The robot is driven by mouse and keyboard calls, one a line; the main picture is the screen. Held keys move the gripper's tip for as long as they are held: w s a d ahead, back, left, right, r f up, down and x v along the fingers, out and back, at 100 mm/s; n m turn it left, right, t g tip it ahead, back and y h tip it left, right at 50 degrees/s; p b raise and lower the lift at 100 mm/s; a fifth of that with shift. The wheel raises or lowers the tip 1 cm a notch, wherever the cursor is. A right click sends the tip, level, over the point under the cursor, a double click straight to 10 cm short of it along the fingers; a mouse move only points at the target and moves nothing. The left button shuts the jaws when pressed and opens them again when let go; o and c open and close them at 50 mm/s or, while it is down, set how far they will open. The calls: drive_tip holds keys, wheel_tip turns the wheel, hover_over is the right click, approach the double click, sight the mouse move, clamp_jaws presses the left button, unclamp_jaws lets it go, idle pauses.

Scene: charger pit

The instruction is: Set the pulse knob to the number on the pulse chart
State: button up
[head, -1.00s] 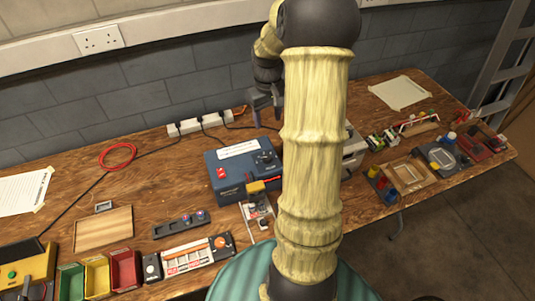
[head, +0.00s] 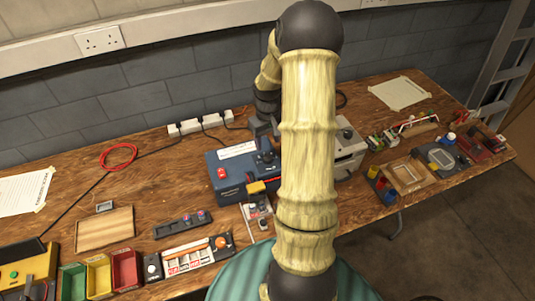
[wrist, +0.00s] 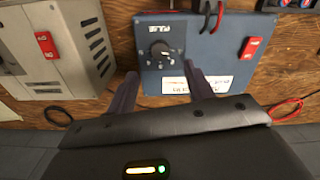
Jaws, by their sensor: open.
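The blue box (head: 228,172) stands on the bench against the wall side, with a red switch, a white label and a black round knob (head: 265,158) on top. In the wrist view the knob (wrist: 160,51) has a white pointer mark and upside-down white lettering beside it; its exact setting is too small to read. My gripper (head: 264,134) is over the back of the blue box. In the wrist view its two fingers (wrist: 162,84) are apart and empty, short of the knob and not touching it. Two paper sheets, left (head: 24,192) and right (head: 399,92), are unreadable; I cannot tell which is the pulse chart.
A grey vented box (head: 350,150) stands close right of the blue box. A white power strip (head: 200,122) and cables lie behind. Coloured bins (head: 98,273) stand front left.

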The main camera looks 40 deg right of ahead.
sight(267, 157)
wheel_tip(267, 157, down, 8)
drive_tip(key=shift+r+p, duration=0.1)
drive_tip(key=shift+p, duration=0.2)
drive_tip(key=c, duration=1)
